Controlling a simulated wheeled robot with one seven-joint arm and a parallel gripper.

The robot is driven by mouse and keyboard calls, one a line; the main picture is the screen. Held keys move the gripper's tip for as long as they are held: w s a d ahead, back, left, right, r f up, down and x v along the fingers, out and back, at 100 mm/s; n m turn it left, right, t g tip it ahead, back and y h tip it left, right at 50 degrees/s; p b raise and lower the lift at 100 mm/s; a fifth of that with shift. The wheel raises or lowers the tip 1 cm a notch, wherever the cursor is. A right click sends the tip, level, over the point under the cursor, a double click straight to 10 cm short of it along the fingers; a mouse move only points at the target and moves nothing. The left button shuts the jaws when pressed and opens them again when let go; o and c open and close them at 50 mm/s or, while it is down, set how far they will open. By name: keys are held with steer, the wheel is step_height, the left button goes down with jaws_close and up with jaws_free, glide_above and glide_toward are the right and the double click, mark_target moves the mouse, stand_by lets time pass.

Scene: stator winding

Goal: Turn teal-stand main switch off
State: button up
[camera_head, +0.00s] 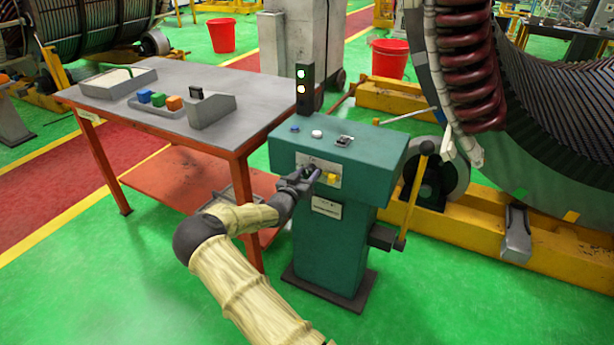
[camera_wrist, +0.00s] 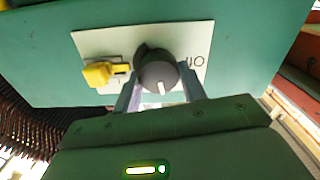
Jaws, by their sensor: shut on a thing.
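The teal stand (camera_head: 340,225) stands in the middle of the head view, with a pale switch plate on its front face. Its main switch is a round dark knob with a white pointer line, seen in the wrist view (camera_wrist: 158,72). My gripper (camera_head: 308,176) reaches the plate from the left in the head view. In the wrist view its fingers (camera_wrist: 160,94) lie on both sides of the knob, shut on it. The pointer line points toward my gripper body. Marks like "I" and "O" show beside the knob. In the head view my gripper hides the knob.
A yellow switch (camera_wrist: 97,74) sits beside the knob on the same plate. A metal workbench (camera_head: 150,110) is at left, a yellow-handled lever (camera_head: 412,200) at right.

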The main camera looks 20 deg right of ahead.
steer(key=n, duration=0.4)
steer(key=shift+w+a, duration=0.1)
steer(key=n, duration=0.8)
steer(key=shift+f+p, duration=0.1)
steer(key=shift+p, duration=0.25)
steer(key=shift+w+a+f+n, duration=0.1)
steer(key=shift+n, duration=2)
steer(key=o, duration=1)
steer(key=shift+c, duration=0.2)
